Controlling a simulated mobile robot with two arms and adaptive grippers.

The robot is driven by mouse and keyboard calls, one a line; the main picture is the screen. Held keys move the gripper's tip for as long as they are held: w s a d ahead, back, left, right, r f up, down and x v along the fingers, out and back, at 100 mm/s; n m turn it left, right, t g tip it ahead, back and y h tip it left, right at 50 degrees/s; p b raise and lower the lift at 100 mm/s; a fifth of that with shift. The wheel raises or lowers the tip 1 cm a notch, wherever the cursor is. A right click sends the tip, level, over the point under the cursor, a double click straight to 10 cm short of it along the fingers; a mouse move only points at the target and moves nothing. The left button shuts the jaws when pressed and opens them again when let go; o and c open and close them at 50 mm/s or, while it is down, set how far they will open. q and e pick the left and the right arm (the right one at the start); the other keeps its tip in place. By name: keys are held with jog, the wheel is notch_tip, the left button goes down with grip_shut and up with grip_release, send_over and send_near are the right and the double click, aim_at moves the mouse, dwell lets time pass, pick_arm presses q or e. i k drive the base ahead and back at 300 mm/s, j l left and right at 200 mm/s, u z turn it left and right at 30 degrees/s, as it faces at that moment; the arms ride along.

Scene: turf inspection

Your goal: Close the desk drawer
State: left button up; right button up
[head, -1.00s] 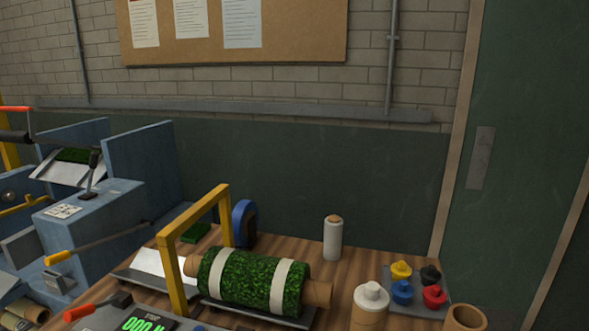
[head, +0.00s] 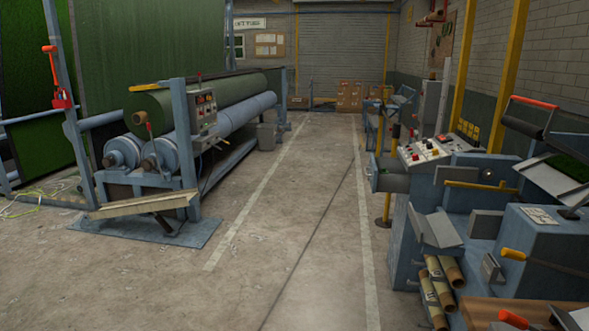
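No drawer shows in the head view. Only a corner of a brown wooden desk top (head: 482,311) is visible at the bottom right edge, and its front is out of the frame. A red-handled tool (head: 515,319) lies on that corner. Neither of my grippers is in view.
A bare concrete floor aisle (head: 290,235) with pale painted lines runs to a roller shutter (head: 340,48). A large blue roller machine (head: 160,170) with green turf stands left. A blue machine (head: 470,235) stands right, with cardboard tubes (head: 440,290) low beside it.

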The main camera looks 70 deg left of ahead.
aim_at(398, 180)
jog(key=i+j+u, duration=0.1)
jog(key=j+u, duration=0.3)
jog(key=i+j+u, duration=0.2)
jog(key=j+u, duration=0.15)
jog(key=i+j+u, duration=0.2)
jog(key=j+u, duration=0.2)
jog(key=i+j+u, duration=0.25)
jog(key=u, duration=0.15)
jog(key=i+j, duration=0.3)
jog(key=i, duration=0.15)
jog(key=i+j, duration=0.35)
jog(key=i+u, duration=0.05)
jog(key=i, duration=0.05)
